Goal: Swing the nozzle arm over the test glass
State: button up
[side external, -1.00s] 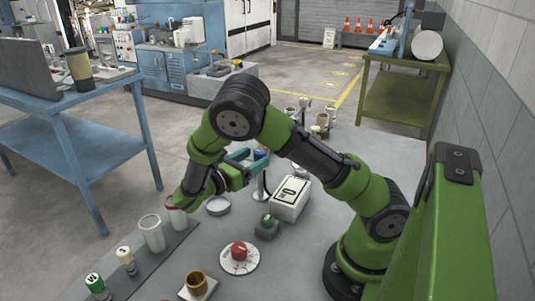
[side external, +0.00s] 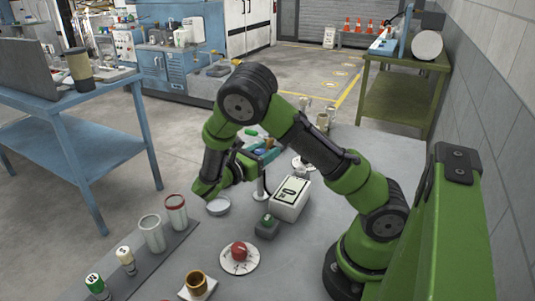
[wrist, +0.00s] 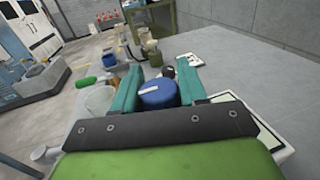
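My gripper (wrist: 157,88) has two teal fingers standing apart. A round blue cap (wrist: 158,94) with a pale bar on top lies between them in the wrist view; I cannot tell whether the fingers touch it. In the side view my gripper (side external: 266,155) is low beside a thin upright post (side external: 262,183), partly covering whatever is on top. I cannot make out the nozzle arm. A pale glass-like cup (side external: 152,234) and a red-rimmed cup (side external: 176,214) stand on a dark strip at left; which is the test glass is unclear.
A shallow round dish (side external: 218,206) sits below my gripper. A white box with a display (side external: 291,198) stands to its right.

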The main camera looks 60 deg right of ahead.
grip_shut()
jog(key=shift+g, duration=0.3)
jog(key=m+g+y, duration=0.6)
jog(key=g, duration=0.1)
jog(key=s+a+m+g+y, duration=0.1)
jog(key=m+g+y, duration=0.2)
jog(key=shift+g, duration=0.3)
jog(key=shift+s+m+y, duration=0.1)
jog(key=shift+m+y, duration=0.2)
jog(key=shift+m, duration=0.1)
jog(key=o, duration=0.9)
grip_release()
jog(key=shift+c, duration=0.2)
